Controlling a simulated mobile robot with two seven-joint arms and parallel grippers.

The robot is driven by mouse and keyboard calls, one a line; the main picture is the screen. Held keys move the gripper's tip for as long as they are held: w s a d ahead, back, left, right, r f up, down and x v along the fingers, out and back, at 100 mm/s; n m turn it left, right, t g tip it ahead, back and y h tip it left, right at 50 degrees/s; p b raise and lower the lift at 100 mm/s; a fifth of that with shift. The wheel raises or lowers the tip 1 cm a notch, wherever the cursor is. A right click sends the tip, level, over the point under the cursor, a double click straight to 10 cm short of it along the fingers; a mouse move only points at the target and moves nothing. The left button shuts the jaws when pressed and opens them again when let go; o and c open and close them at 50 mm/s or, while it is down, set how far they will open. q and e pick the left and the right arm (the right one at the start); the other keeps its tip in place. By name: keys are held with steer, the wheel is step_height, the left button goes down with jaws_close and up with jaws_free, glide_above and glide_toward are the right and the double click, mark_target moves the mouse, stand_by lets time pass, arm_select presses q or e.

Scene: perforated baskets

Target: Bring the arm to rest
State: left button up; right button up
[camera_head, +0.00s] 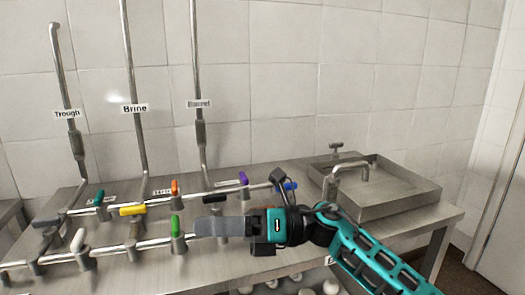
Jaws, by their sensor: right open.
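My right arm (372,262), teal and black, comes in from the lower right. Its right gripper (205,227) points left over the metal counter, in front of the pipe and valve rows. Its grey fingers are seen side-on and overlap, with nothing visible held between them. The fingers end near the green valve handle (176,226); I cannot tell whether they touch anything. The gripper hides part of the lower pipe behind it. My left gripper is out of view.
Valves with orange (175,187), purple (243,178), blue (287,186) and yellow (133,210) handles line the pipes. Vertical pipes labelled Trough (67,114) and Brine (134,108) run up the tiled wall. A metal sink (400,205) with a faucet stands right. Round white objects (331,287) sit below.

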steer(key=d+f+m+t+h+p, duration=0.1)
steer(key=d+f+m+t+h, duration=0.35)
steer(key=m, duration=0.75)
steer(key=w+d+f+m+t+h+p, duration=0.15)
steer(key=d+f+m+t, duration=0.35)
steer(key=m+t, duration=0.55)
steer(key=d+f+m+t+h, duration=0.3)
steer(key=d+f+m+t, duration=0.25)
steer(key=m, duration=0.65)
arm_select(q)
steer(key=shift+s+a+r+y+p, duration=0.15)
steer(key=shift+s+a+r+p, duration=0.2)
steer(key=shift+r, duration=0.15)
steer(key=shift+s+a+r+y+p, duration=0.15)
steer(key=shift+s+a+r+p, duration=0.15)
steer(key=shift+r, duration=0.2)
arm_select(e)
steer(key=s+d+f+m+g+h, duration=0.3)
steer(key=s+d+f+m+h, duration=0.1)
steer(key=s+f, duration=0.4)
steer(key=s+d+f+m+g+h, duration=0.3)
steer(key=s+d+f+m+h, duration=0.1)
steer(key=s+d+f+m, duration=0.2)
step_height(320, 180, down, 2)
steer(key=shift+s+d+f+m, duration=0.25)
steer(key=shift+s+m, duration=0.5)
steer(key=shift+s, duration=0.45)
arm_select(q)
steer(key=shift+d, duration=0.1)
